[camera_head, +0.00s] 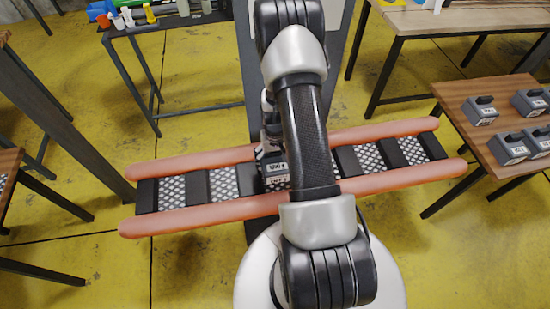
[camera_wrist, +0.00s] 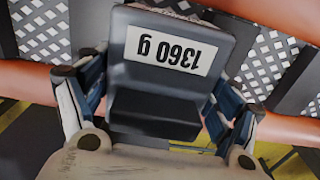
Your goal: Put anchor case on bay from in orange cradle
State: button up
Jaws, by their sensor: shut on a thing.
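A grey case (camera_wrist: 178,88) with a white label reading 1360 g fills the middle of the wrist view. My gripper (camera_wrist: 152,95) is shut on it, a finger at each side. The orange cradle (camera_head: 215,209) has two long orange tubes with mesh panels and dark crossbars between them; part of it also shows behind the case in the wrist view (camera_wrist: 285,128). My arm covers the cradle's middle in the head view. Whether the case touches the cradle is unclear.
Several grey cases (camera_head: 516,149) stand on a wooden table (camera_head: 468,92) at the right. A dark-legged table (camera_head: 195,20) at the back left holds bottles and a blue bin (camera_head: 101,9). Another wooden table (camera_head: 455,18) stands at the back right. Yellow floor lies between them.

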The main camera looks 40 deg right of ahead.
jog(key=shift+f+b, duration=1.95)
jog(key=shift+f, duration=0.55)
jog(key=o, duration=2)
jog(key=shift+s+f, duration=0.1)
notch_tip(320, 180, up, 12)
jog(key=shift+r, duration=0.1)
